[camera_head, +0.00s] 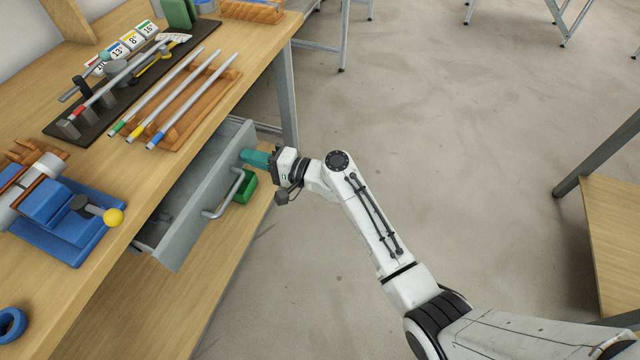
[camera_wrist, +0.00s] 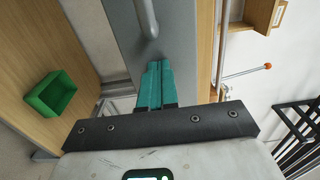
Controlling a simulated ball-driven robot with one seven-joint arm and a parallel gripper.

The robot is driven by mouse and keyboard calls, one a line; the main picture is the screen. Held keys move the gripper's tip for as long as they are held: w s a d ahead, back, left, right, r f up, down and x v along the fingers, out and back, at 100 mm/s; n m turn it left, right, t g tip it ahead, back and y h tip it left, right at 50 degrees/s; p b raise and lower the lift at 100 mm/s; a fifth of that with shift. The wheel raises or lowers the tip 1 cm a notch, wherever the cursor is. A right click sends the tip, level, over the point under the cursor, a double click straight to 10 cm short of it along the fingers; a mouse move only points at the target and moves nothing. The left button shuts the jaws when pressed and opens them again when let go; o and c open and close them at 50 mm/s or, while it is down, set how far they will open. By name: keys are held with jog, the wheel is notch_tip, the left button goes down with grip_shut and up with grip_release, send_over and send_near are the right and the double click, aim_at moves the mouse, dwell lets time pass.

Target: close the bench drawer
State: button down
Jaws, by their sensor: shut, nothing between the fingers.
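The grey bench drawer (camera_head: 188,225) stands open under the wooden bench top in the head view, with its front panel out past the bench edge. A bar handle (camera_head: 224,196) sits on its front. My gripper (camera_head: 246,157) is shut, with teal fingers and nothing between them. Its fingertips are at the far end of the drawer front, beside the handle. In the wrist view, the gripper (camera_wrist: 155,68) points at the grey drawer front (camera_wrist: 180,45), with the handle (camera_wrist: 146,18) just ahead of it. I cannot tell whether the fingertips touch the panel.
A green bin (camera_head: 244,187) is on the lower shelf (camera_head: 215,262) below the drawer. A blue vise (camera_head: 68,222) and several rods on a wooden rack (camera_head: 205,105) stand on the bench top. Another table (camera_head: 612,220) is at the right. The floor between is clear.

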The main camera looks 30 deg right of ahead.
aim_at(223, 148)
jog(key=b+x, duration=0.3)
jog(key=x, duration=0.4)
jog(key=shift+w+a+f, duration=0.1)
jog(key=shift+a+f, duration=0.05)
jog(key=shift+w+a, duration=0.15)
jog(key=shift+w, duration=0.1)
jog(key=shift+r+b, duration=0.25)
jog(key=shift+b, duration=0.05)
jog(key=shift+w+a+r, duration=0.1)
